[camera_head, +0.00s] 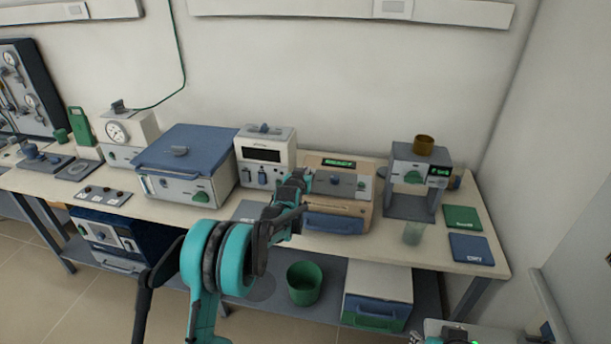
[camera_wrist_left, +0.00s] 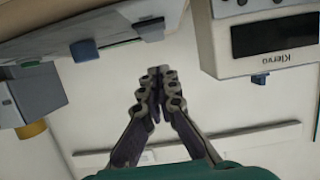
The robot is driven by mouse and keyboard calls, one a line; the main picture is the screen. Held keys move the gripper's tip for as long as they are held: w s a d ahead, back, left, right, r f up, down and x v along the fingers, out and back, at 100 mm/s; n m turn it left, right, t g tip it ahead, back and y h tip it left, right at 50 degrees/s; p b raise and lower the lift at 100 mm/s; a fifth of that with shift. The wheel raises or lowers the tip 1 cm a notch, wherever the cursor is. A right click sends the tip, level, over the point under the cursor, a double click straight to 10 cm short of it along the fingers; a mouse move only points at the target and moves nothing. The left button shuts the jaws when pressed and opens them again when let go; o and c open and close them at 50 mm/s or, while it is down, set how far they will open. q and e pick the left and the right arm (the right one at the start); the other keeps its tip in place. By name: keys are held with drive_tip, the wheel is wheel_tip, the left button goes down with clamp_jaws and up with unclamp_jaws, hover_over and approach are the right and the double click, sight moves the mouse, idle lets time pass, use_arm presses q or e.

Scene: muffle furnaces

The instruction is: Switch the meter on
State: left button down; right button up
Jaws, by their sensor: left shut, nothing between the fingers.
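A white box with a dark, blank display, which looks like the meter (camera_head: 264,141), stands at the back of the bench. Small blue and grey controls sit on its front below the display, and a small piece sits on top. In the left wrist view the meter (camera_wrist_left: 222,52) is upside down at upper right, with the label "Klervo" by its display and a blue piece (camera_wrist_left: 260,80) at its top edge. My left gripper (camera_head: 303,180) is shut and empty, in front and to the right of the meter, apart from it in the wrist view (camera_wrist_left: 157,75).
A beige furnace (camera_head: 322,188) with a green "READY" display stands right of the meter. A blue-lidded furnace (camera_head: 183,150) stands left. Further right is a grey stand (camera_head: 409,206) with a brown cup (camera_head: 424,145) on top and a greenish beaker (camera_head: 413,233) in front.

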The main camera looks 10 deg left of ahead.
use_arm(q)
drive_tip(key=f+p+v, duration=0.1)
drive_tip(key=v, duration=0.9)
drive_tip(key=shift+s+f, duration=0.2)
drive_tip(key=shift+f, duration=0.1)
use_arm(e)
wheel_tip(320, 180, up, 2)
drive_tip(key=shift+r, duration=0.2)
